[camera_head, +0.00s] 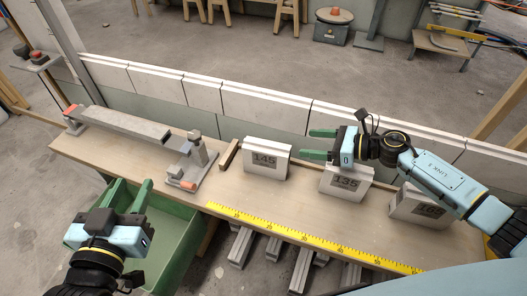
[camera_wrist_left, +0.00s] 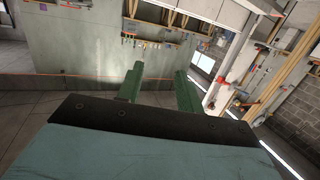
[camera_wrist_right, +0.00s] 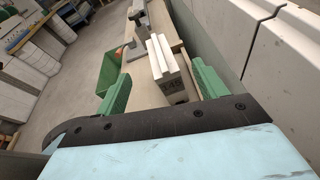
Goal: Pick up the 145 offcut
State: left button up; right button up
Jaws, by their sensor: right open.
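The 145 offcut (camera_head: 267,160) is a pale block with a dark printed label, standing upright on the bench left of the 135 offcut (camera_head: 345,184). In the right wrist view the 145 offcut (camera_wrist_right: 168,72) shows ahead, between the green fingers. My right gripper (camera_head: 321,144) is open, above and right of the 145 offcut and apart from it, with nothing between its fingers. My left gripper (camera_head: 130,192) is open and empty at the left, in front of the bench; in the left wrist view its green fingers (camera_wrist_left: 158,92) point towards a far wall.
The 165 offcut (camera_head: 408,208) stands at the right, partly behind my right arm. A wooden strip (camera_head: 229,154) and a grey clamp fixture (camera_head: 188,165) lie left of the 145 offcut. A yellow tape (camera_head: 310,243) runs along the front edge. A green bin (camera_head: 170,235) is below; a pale wall (camera_head: 235,104) stands behind.

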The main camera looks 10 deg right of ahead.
aim_at(277, 146)
jog(key=w+a+f+n, duration=0.1)
jog(key=w+a+f+g+b, duration=0.1)
jog(key=a, duration=0.1)
jog(key=w+a+f+n+b, duration=0.1)
jog(key=a+f, duration=0.1)
jog(key=shift+w+n+g, duration=0.3)
jog(key=shift+g, duration=0.1)
jog(key=b+x, duration=0.2)
jog(key=x, duration=0.2)
jog(key=shift+a, duration=0.3)
pick_arm(q)
notch_tip(277, 146, up, 12)
jog(key=s+t+h, duration=0.2)
jog(key=t+h, duration=0.1)
jog(key=t, duration=0.6)
jog(key=shift+s+d+f, duration=0.15)
jog(key=shift+s+d, duration=0.2)
pick_arm(e)
jog(key=shift+w+a+f, duration=0.1)
jog(key=shift+w+a, duration=0.15)
jog(key=shift+a, duration=0.05)
grip_shut()
